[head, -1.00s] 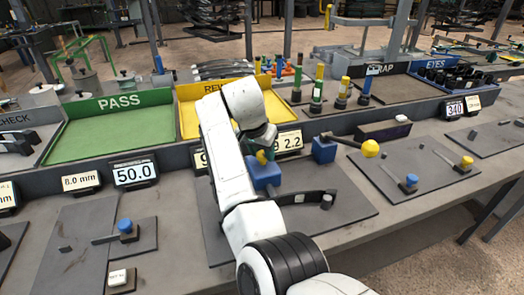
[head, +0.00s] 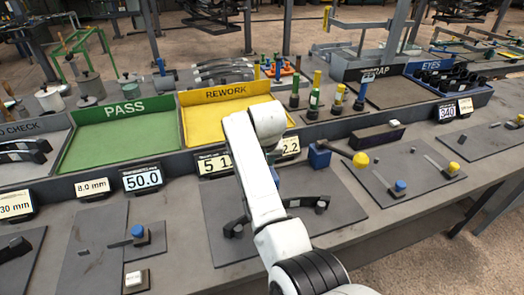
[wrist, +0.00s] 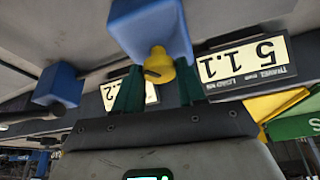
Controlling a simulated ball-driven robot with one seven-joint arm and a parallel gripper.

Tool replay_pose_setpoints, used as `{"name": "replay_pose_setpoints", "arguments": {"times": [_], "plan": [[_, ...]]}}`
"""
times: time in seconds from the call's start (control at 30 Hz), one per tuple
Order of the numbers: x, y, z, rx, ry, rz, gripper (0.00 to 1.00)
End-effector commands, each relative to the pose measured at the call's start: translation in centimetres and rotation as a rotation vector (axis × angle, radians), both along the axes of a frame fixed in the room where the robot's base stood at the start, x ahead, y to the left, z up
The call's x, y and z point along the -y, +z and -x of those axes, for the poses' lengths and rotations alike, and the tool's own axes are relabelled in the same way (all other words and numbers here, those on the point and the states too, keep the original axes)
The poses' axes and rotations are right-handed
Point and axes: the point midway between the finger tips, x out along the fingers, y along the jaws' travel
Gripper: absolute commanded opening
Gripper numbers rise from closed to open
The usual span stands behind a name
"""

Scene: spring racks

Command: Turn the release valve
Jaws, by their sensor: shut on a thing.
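A yellow knob (wrist: 158,66) sticks out of a blue block (wrist: 150,25) in the wrist view; it looks like the release valve. My gripper (wrist: 157,78) has its two green fingers on either side of the knob and is shut on it. The knob has a dark slot-like mark on its face.
A display (wrist: 243,67) reads 51.1, and a second display (wrist: 150,92) beside it is partly hidden. The yellow REWORK tray (head: 205,118) and green PASS tray (head: 95,150) are behind.

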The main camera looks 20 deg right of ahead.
Motion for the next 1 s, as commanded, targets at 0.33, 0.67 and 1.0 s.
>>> {"name": "replay_pose_setpoints", "arguments": {"times": [0.33,0.67,1.0], "plan": [[0.37,0.43,-0.02,0.001,0.327,0.000,0.09],[0.49,0.18,-0.15,0.002,0.634,0.000,0.09],[0.55,0.07,-0.24,0.003,0.873,0.000,0.09]]}}
